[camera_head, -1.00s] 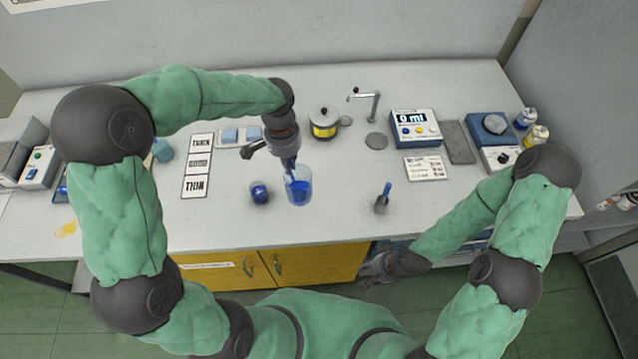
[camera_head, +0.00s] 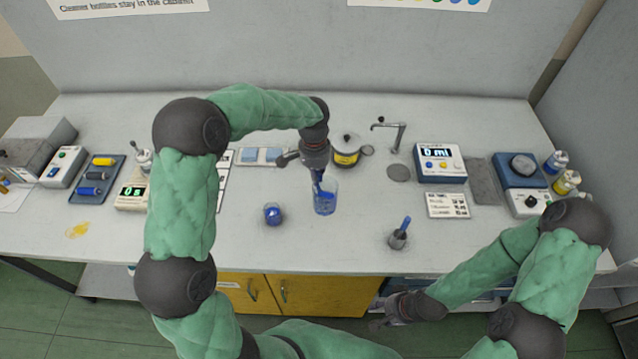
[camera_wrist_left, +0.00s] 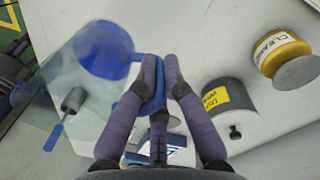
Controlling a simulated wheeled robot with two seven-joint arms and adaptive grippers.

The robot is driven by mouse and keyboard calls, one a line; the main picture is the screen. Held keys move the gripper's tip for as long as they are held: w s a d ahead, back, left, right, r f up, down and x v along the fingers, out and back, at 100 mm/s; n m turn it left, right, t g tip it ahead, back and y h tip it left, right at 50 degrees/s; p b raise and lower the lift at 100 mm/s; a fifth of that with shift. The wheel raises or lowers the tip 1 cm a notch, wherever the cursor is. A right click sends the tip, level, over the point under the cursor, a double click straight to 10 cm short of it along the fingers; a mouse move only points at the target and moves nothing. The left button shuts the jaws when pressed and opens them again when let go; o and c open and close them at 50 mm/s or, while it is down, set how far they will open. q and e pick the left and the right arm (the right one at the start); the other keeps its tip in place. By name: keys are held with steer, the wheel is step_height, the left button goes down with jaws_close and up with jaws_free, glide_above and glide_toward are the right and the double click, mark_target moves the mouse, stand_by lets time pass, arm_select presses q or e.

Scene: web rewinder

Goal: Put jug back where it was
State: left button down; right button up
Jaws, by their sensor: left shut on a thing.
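The jug (camera_head: 325,198) is a clear vessel with blue in it, near the middle of the worktop in the head view. My left gripper (camera_head: 318,182) reaches down to it from behind. In the left wrist view the clear jug (camera_wrist_left: 105,52) fills the left side. My left gripper (camera_wrist_left: 160,68) is shut on its blue handle (camera_wrist_left: 153,88). I cannot tell whether the jug's base touches the worktop. My right gripper (camera_head: 384,318) is low, in front of the worktop edge, and its jaws are too small to read.
A blue ball-like object (camera_head: 273,214) stands left of the jug and a blue-handled tool (camera_head: 399,235) right of it. A yellow-labelled pot (camera_head: 346,156) is behind. A tap (camera_head: 390,132) and display unit (camera_head: 440,163) stand back right. The front worktop is mostly clear.

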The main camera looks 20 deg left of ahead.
arm_select(q)
steer(key=w+f, duration=0.3)
steer(key=shift+a+f+b, duration=0.1)
steer(key=shift+f+b, duration=0.1)
steer(key=shift+b, duration=0.15)
steer(key=shift+f+b, duration=0.65)
steer(key=shift+f, duration=1)
steer(key=shift+f, duration=0.1)
steer(key=c, duration=1.4)
jaws_free()
steer(key=shift+o, duration=0.2)
step_height(320, 180, up, 12)
steer(key=p, duration=0.3)
steer(key=shift+w+a, duration=0.25)
